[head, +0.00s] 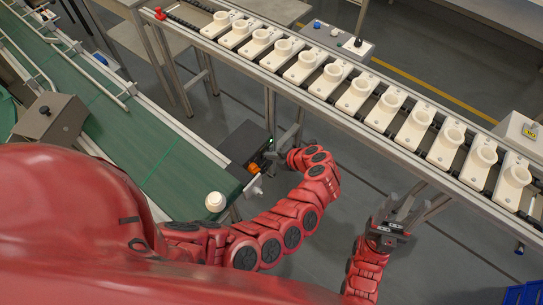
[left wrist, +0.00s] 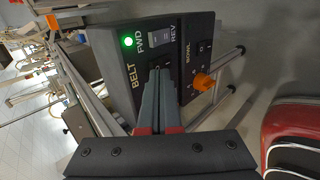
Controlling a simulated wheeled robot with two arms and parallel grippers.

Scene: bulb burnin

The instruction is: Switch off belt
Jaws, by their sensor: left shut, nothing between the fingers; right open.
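The dark control panel (left wrist: 112,65) carries the label BELT, a lit green lamp (left wrist: 127,42) and a FWD/REV rocker (left wrist: 158,35). The panel (head: 240,145) stands by the end of the green belt (head: 130,130) in the head view. My left gripper (left wrist: 158,75) is shut and empty, with its fingertips over the BELT part of the panel, below the rocker in the picture. The fingers partly hide a control there; I cannot tell whether they touch it. My right gripper (head: 398,205) is open and empty, below the rail of white sockets.
An orange knob (left wrist: 203,82) marked BOWL sits close to the left fingers. A rail (head: 300,92) with several white sockets runs across the back right. A white round part (head: 215,201) is at the near belt end. A grey box (head: 50,118) stands at left.

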